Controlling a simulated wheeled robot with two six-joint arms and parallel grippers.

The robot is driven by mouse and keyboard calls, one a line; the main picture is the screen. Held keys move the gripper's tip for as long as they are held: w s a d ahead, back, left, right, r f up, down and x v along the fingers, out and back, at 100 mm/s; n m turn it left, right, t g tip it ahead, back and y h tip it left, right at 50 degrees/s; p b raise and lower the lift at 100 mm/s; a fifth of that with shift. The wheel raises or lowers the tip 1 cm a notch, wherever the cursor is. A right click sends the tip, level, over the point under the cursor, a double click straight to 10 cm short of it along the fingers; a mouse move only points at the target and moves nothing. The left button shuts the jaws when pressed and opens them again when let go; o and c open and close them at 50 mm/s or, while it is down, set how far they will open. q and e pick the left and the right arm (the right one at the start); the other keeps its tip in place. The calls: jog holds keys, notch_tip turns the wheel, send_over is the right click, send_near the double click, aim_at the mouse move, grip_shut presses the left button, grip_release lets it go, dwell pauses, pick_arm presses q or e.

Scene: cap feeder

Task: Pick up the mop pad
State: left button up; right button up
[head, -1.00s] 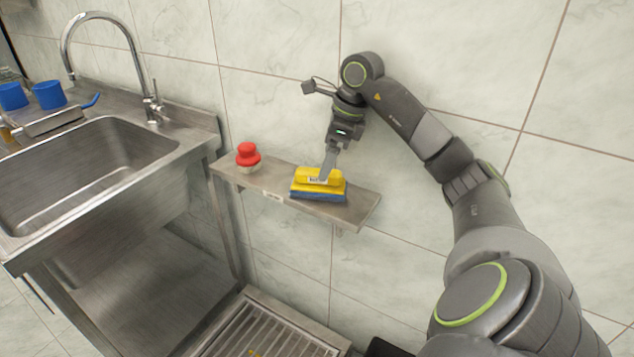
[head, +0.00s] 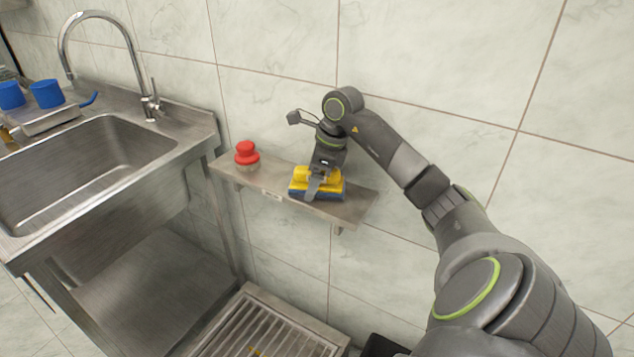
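The mop pad (head: 299,181), a yellow block with a dark blue underside, lies on the small metal shelf (head: 352,207) against the tiled wall. My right gripper (head: 314,188) points down at it from above, and a grey finger passes in front of its near side. The other finger is hidden behind the pad or the gripper, so I cannot tell whether the fingers are closed on it. The pad appears to rest on the shelf. My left gripper is not in view.
A red-topped object (head: 247,154) stands on the shelf left of the pad. A steel sink (head: 95,165) with a tap (head: 150,100) is at left. Blue cups (head: 47,94) stand on its far left edge. A slatted metal grate (head: 262,330) lies below the shelf.

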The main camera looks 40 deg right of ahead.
jog(key=c, duration=0.9)
notch_tip(320, 180, up, 10)
jog(key=shift+r, duration=0.1)
jog(key=o, duration=0.6)
jog(key=c, duration=0.4)
